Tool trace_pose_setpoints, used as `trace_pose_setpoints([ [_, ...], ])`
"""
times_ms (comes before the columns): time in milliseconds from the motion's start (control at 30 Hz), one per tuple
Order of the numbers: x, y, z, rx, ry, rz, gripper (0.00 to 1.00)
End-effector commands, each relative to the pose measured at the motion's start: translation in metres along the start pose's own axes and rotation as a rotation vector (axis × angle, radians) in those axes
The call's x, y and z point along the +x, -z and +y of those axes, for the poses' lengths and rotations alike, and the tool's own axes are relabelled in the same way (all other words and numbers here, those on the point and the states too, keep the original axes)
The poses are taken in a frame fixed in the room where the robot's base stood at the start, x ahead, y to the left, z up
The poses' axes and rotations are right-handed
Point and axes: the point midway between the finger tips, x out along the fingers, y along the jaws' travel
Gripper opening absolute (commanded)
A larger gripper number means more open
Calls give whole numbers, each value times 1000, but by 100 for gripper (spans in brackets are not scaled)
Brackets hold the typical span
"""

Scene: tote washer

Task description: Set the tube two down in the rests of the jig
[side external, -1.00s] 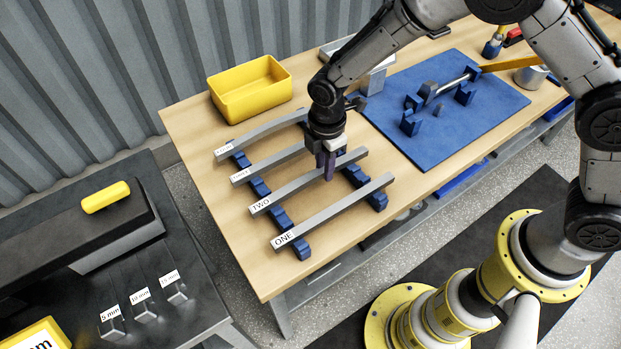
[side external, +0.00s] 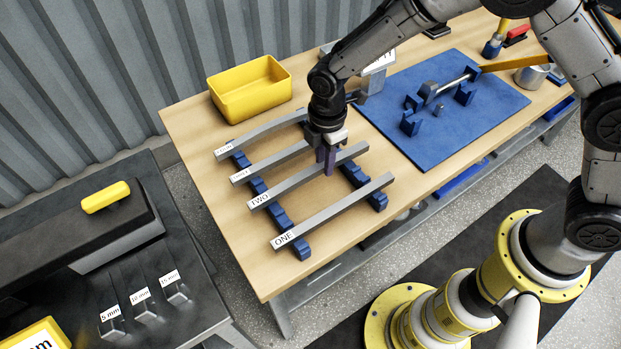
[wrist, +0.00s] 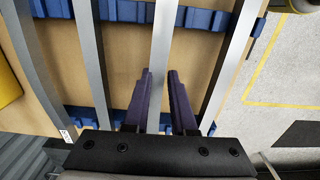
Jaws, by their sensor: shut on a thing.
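Tube two (side external: 293,188) is a grey square bar with a TWO label at its near end. My gripper (side external: 327,166) points down and is shut on tube two along its right part; in the wrist view the purple fingers (wrist: 161,85) stand on either side of the bar (wrist: 160,42). The tube appears slightly raised at the blue rack (side external: 275,216); any gap is hard to tell. The jig's blue rests (side external: 410,123) stand on a blue mat (side external: 425,152) at the right, with a grey rod lying across some of them.
Tube one (side external: 335,213) lies in front of tube two; tube three (side external: 270,162) and another tube (side external: 255,135) lie behind it. A yellow bin (side external: 250,90) stands at the back left. A metal can (side external: 531,76) and a yellow bar (side external: 510,63) are beyond the mat.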

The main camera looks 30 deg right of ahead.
Motion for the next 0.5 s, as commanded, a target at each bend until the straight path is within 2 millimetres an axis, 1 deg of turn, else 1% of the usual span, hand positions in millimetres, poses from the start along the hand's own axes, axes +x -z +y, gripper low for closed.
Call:
trace_pose_setpoints([
  [500, -25, 0, 1, 0, -2, 1, 0],
])
